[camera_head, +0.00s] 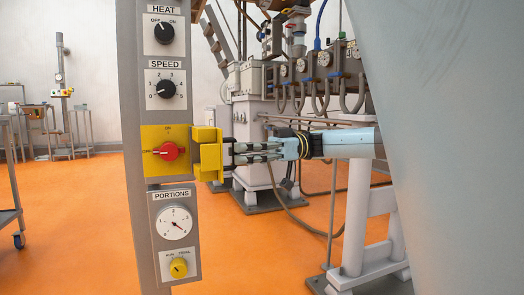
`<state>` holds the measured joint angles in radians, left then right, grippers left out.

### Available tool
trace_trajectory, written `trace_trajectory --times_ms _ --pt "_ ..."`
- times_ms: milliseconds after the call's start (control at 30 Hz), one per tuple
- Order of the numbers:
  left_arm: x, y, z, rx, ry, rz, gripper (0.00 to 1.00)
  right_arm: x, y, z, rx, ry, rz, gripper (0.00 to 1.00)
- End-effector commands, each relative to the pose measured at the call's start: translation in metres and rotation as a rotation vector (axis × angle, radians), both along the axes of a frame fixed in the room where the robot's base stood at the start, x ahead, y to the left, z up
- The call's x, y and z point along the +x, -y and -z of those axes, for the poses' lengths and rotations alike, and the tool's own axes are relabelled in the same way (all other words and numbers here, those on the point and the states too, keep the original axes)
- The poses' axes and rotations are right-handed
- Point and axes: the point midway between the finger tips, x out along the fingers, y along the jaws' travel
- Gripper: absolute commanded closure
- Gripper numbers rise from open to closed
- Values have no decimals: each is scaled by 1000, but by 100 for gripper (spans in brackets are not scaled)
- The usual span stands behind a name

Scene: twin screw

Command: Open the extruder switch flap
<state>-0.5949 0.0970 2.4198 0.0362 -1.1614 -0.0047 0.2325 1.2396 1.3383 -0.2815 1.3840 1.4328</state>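The extruder switch is a red knob (169,151) on a yellow plate (149,137) in the middle of a grey control column. The knob is uncovered. A yellow flap (208,156) stands out at the plate's right side, swung away from the knob's front. My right gripper (236,153) comes in from the right, pale blue with dark fingers. Its fingertips are at the flap's right edge, touching or very close. The fingers lie nearly level, and whether they are closed on anything is unclear. My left gripper is not in view.
The grey column (135,220) also carries a heat dial (164,32), a speed dial (166,89), a portions gauge (174,223) and a yellow knob (179,268). Machinery with gauges and hoses (320,65) stands behind my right arm. A large grey surface fills the right side.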

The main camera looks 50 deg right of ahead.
Motion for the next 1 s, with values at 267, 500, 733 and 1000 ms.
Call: trace_trajectory --times_ms 267,500,733,1000 --pt "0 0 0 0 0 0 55 -24 59 0 0 1 5 79" --pt "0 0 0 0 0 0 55 -37 88 -1 1 3 1 79" --pt "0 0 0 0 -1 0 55 -40 92 0 2 1 -1 79" --pt "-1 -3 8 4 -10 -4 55 -35 81 -2 -6 74 22 100"
